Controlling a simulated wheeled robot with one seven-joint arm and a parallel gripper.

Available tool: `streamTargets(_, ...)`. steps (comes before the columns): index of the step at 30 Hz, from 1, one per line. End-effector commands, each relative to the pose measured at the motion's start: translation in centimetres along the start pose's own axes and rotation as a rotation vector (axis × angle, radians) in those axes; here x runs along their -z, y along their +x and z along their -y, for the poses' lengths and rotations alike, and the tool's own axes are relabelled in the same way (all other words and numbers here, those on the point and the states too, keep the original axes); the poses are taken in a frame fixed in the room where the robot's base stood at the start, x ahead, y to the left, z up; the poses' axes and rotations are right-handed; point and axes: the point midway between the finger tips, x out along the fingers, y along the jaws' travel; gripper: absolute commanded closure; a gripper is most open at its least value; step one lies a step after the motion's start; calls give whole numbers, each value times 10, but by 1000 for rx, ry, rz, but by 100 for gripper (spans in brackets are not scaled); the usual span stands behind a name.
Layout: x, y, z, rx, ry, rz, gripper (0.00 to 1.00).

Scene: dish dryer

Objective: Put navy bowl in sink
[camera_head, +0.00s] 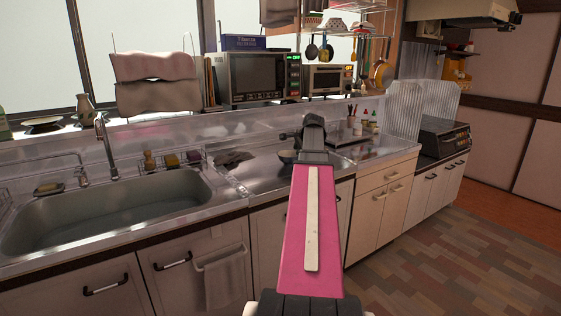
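The sink (110,212) is a wide metal basin at the left of the counter, and its inside looks empty. My arm reaches forward over the counter, right of the sink, and my gripper (296,135) is at its far end, small and dark. Its fingers are mostly hidden by my own arm, so I cannot tell whether it is open or shut. A small bowl (286,156) shows partly beside my wrist on the counter. Its colour is hard to tell, so I cannot say that it is the navy one. I cannot tell whether my gripper touches it.
A faucet (106,145) stands behind the sink. Several sponges and a brush sit on the sink's back ledge. A microwave (253,77) and a toaster oven (327,79) stand on the back shelf.

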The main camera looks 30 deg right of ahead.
Motion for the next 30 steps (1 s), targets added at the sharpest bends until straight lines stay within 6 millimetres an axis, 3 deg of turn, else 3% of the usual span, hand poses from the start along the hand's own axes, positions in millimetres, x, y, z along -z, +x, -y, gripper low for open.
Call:
streamTargets(12, 0, 51, 1, -1, 0, 1, 79)
streamTargets(19, 0, 66, 1, -1, 0, 0, 79)
streamTargets(27, 1, 102, 2, -1, 1, 0, 79)
streamTargets(30, 1, 107, 2, 0, 1, -1, 79)
